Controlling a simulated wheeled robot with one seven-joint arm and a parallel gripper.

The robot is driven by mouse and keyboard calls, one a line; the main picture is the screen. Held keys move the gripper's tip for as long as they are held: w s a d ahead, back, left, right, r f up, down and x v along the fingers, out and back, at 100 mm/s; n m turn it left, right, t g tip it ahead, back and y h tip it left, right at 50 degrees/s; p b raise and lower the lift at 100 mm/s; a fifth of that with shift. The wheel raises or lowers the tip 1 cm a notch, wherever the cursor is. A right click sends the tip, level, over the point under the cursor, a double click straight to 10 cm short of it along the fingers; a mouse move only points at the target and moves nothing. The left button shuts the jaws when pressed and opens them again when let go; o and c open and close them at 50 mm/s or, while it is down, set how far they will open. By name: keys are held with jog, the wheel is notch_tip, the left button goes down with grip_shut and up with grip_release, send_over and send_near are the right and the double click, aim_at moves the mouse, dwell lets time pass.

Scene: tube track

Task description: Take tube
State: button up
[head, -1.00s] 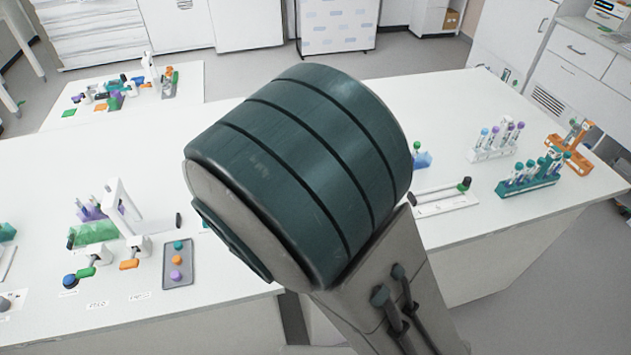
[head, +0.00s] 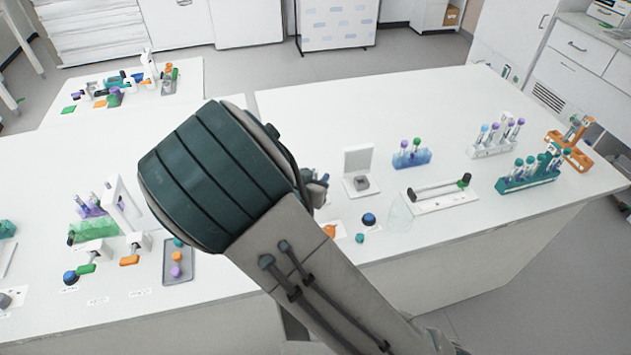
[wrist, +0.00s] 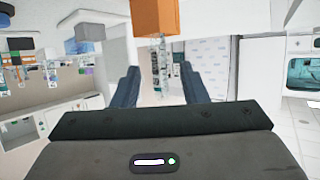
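My gripper (wrist: 160,88) shows two dark fingers spread apart in the wrist view. In the head view my arm mostly hides it. A clear, tube-like thing (wrist: 163,52) stands in line with the gap, below an orange block (wrist: 155,17); I cannot tell how far off it is. In the head view, capped tubes stand in a blue rack (head: 411,160), a white rack (head: 492,149) and a teal rack (head: 528,181) on the right half of the table. More tubes stand by a green rack (head: 93,232) at the left.
An orange stand (head: 568,150) is at the far right. A grey tray (head: 178,262) lies at front left. The table's back middle is bare.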

aim_at(314, 177)
jog(key=x, duration=0.3)
jog(key=shift+w+f, duration=0.15)
jog(key=c, duration=0.8)
grip_shut()
jog(key=shift+r, duration=0.7)
notch_tip(314, 177, up, 3)
jog(key=shift+d+r, duration=0.1)
jog(key=s+d+r, duration=0.6)
jog(key=d, duration=0.4)
jog(key=shift+r, duration=0.25)
